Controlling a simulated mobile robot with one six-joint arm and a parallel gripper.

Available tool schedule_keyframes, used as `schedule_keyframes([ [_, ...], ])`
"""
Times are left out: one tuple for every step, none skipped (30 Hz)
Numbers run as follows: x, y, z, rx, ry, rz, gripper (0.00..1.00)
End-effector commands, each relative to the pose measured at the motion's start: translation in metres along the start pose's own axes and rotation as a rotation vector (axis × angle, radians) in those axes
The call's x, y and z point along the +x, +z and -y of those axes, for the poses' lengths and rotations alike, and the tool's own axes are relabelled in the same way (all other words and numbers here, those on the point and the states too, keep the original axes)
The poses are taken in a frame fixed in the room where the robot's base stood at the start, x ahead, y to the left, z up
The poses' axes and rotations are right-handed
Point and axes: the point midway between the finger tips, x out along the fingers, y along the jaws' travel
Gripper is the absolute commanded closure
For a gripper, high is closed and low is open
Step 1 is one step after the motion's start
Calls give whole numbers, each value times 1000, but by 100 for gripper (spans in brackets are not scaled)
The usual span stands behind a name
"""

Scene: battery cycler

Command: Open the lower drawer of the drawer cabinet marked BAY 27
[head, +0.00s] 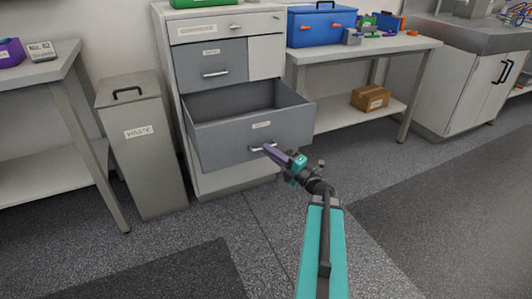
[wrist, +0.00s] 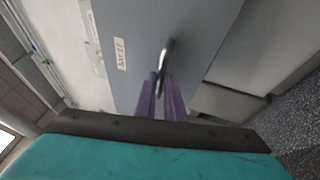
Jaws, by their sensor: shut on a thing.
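The drawer cabinet (head: 262,58) is light grey with grey drawer fronts and stands against the wall. Its lower drawer (head: 240,136) is pulled well out, and its empty-looking inside shows from above. A small label on its front seems to read BAY 27 in the wrist view (wrist: 121,54). My gripper (head: 268,150), with purple fingers, is shut on the bar handle (wrist: 166,55) of this drawer. The upper grey drawer (head: 211,64) and the wide top drawer (head: 225,27) are closed.
A grey waste bin (head: 140,150) stands close to the cabinet's left. A workbench (head: 370,46) on the right carries a blue toolbox (head: 318,26), with a cardboard box (head: 370,99) on its lower shelf. The floor (head: 225,225) before the drawer is clear.

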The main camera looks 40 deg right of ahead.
Motion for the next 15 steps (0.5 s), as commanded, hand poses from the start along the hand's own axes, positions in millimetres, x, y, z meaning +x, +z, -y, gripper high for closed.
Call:
schedule_keyframes([
  [-2, 10, 0, 1, -1, 28, 100],
  [-1, 9, 0, 1, -1, 27, 100],
  [0, 7, 0, 1, -1, 25, 100],
  [1, 6, 0, 2, -1, 23, 100],
  [1, 6, 0, 2, -1, 22, 100],
  [2, 4, 0, 2, -1, 20, 100],
  [3, 4, 0, 3, -1, 18, 100],
  [4, 3, 0, 3, 0, 17, 100],
  [4, 2, 0, 3, 0, 15, 100],
  [5, 1, 0, 4, 0, 14, 100],
  [6, 1, 0, 4, 0, 13, 100],
  [6, 0, 0, 4, 0, 11, 86],
  [7, -1, 0, 5, 1, 10, 81],
  [7, -2, 0, 5, 1, 8, 76],
  [8, -4, 1, 5, 0, 5, 72],
])
